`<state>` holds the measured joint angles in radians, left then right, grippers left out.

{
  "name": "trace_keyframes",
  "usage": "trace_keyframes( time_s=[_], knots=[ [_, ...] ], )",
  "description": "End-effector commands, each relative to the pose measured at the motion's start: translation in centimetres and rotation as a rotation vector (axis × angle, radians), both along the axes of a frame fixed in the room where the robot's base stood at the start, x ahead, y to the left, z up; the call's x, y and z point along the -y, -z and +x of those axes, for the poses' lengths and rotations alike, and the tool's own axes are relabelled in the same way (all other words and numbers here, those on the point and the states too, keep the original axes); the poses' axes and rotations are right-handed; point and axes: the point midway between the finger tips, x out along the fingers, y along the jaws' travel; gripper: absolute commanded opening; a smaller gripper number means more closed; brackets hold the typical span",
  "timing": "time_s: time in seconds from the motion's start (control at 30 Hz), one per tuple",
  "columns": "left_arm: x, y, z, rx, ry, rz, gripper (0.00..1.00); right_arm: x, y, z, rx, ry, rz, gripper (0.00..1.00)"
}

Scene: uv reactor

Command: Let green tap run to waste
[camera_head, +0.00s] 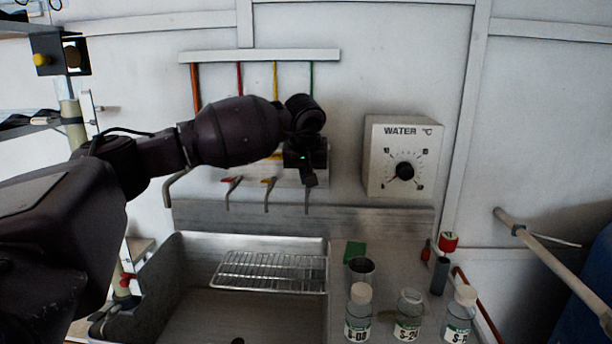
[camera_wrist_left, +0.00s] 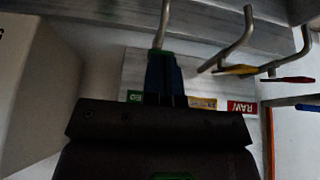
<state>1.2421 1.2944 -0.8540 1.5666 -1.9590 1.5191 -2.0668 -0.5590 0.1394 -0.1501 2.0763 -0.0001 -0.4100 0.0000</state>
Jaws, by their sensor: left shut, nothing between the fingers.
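The green-marked pipe (camera_head: 311,76) runs down the wall from the white rail. The green tap's spout (camera_head: 307,203) hangs below my left gripper (camera_head: 308,177), which hides its body and lever. In the left wrist view, the spout (camera_wrist_left: 162,24) and a strip of green lie just beyond the fingertips of my left gripper (camera_wrist_left: 163,56). Its fingers are together, with nothing between them. I cannot tell whether they touch the tap. A green label (camera_wrist_left: 135,96) is beside the fingers. No water stream shows. My right gripper is out of view.
The red (camera_head: 231,182) and yellow (camera_head: 268,182) tap levers are left of the green tap. Below are a sink (camera_head: 180,270) and a wire rack (camera_head: 270,272). A metal beaker (camera_head: 361,270) and labelled bottles (camera_head: 408,317) stand right of the sink. A WATER dial box (camera_head: 402,145) is on the wall.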

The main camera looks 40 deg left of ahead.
Motion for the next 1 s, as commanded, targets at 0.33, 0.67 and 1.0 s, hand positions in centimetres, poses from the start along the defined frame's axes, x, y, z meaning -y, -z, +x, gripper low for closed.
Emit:
trace_keyframes(
  time_s=[0.33,0.67,1.0],
  knots=[
    [0.1,-0.2,0.0,0.001,0.0,0.0,0.0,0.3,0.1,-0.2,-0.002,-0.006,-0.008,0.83],
    [1.3,-5.8,-2.2,0.007,0.001,0.001,0.0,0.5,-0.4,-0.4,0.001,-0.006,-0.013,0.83],
    [2.3,-9.4,-3.8,0.0,0.001,0.0,0.0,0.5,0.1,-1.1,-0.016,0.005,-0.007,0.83]
  ],
)
